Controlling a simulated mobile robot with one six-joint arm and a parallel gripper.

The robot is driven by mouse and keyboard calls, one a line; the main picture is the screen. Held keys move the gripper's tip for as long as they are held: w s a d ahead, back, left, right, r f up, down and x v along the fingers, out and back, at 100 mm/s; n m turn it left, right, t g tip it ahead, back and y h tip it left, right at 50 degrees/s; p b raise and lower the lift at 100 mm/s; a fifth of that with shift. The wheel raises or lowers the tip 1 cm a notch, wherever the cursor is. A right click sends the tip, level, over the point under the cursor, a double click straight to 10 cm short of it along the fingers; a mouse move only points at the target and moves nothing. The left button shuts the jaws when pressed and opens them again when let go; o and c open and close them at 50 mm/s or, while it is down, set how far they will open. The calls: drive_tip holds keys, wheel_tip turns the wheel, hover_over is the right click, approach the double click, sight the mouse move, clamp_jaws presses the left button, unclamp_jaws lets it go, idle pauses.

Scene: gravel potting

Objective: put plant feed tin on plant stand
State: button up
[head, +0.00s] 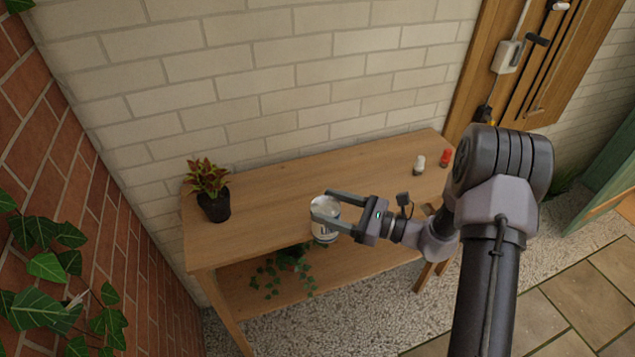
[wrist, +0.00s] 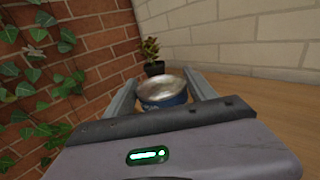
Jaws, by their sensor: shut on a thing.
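The plant feed tin (head: 325,232) is a short round can with a silvery top and a pale label in the head view. In the wrist view the tin (wrist: 163,97) shows a blue side and sits upright between the fingers. My gripper (head: 322,205) is shut on the tin, one finger on each side. The tin is at the front edge of the wooden plant stand (head: 285,185); I cannot tell whether its base touches the top. The wrist view shows my gripper (wrist: 158,88) from behind, hiding the tin's lower part.
A potted red-green plant (head: 214,205) stands at the stand's left end. A white bottle (head: 419,164) and a red one (head: 445,158) stand at the right end. The middle of the top is clear. A leafy plant (head: 285,272) is on the lower shelf. Brick walls border the left and back.

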sight(315, 202)
drive_tip(key=shift+g+y, duration=0.3)
drive_tip(key=shift+g, duration=0.1)
drive_tip(key=w+a, duration=0.1)
drive_tip(key=w+a+r, duration=0.1)
drive_tip(key=a, duration=0.1)
drive_tip(key=shift+a+r, duration=0.15)
drive_tip(key=shift+a, duration=0.05)
drive_tip(key=w+a+f+b, duration=0.5)
drive_tip(key=w+a, duration=0.4)
drive_tip(key=w, duration=0.4)
drive_tip(key=shift+b, duration=0.3)
drive_tip(key=o, duration=1.8)
drive_tip(key=shift+f, duration=0.1)
